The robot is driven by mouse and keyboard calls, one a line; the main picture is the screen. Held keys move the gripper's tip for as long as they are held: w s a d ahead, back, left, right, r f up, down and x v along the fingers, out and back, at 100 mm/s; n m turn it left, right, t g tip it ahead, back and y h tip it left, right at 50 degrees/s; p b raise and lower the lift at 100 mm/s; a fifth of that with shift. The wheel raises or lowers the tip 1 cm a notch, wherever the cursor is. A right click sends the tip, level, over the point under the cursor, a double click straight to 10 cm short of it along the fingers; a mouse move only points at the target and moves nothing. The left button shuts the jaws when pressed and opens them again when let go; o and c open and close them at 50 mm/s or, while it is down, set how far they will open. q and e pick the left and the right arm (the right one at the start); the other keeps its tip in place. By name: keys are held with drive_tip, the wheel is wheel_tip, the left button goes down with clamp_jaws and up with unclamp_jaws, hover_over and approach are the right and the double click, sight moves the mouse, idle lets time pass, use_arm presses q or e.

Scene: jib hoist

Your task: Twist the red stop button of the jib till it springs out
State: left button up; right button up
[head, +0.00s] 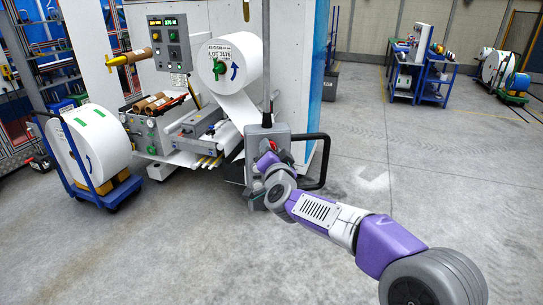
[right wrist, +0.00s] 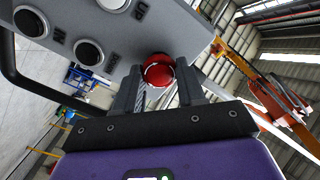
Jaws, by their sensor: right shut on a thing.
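The red stop button (right wrist: 158,68) is a round red knob on the grey control box (right wrist: 180,28) of the jib, seen in the right wrist view. My right gripper (right wrist: 159,76) has one finger on each side of the button and is shut on it. In the head view the grey control box (head: 253,135) hangs at the centre on a pole, and my right gripper (head: 266,160) is at its front. The arm hides much of the box there. My left gripper is in neither view.
A black handle (head: 325,163) juts from the box's right side. White and black push buttons (right wrist: 88,52) sit beside the red one. Behind stands a machine with a white roll (head: 245,55); a blue cart (head: 95,190) holds another.

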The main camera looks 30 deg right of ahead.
drive_tip(key=shift+d+r+m, duration=0.1)
drive_tip(key=shift+r+m, duration=0.15)
drive_tip(key=shift+m, duration=0.05)
drive_tip(key=o, duration=0.8)
drive_tip(key=shift+o, duration=1.3)
drive_tip(key=shift+w+f, duration=0.2)
drive_tip(key=shift+w, duration=0.05)
drive_tip(key=shift+s, duration=0.1)
drive_tip(key=v, duration=0.7)
drive_tip(key=shift+s, duration=0.3)
